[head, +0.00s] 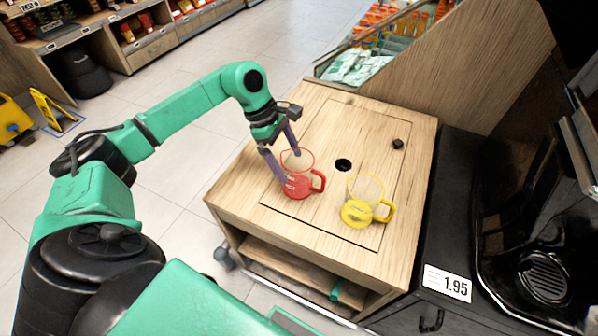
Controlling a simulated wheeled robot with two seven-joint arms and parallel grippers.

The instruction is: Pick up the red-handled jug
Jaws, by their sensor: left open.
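The red-handled jug (297,187) stands upright on the wooden counter, its clear body banded in red and its handle pointing right. My left gripper (284,164) is open and comes down over the jug from the upper left. One finger is at the jug's left side and the other is at its rim, toward the back. Whether the fingers touch the jug cannot be told. My right gripper is not in view.
A yellow-handled jug (356,212) stands close to the right of the red one. The wooden counter (240,190) has a dark round hole (343,165) and a black knob (398,144). A black juicer machine (545,275) stands at the right. A wooden panel (470,75) rises behind.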

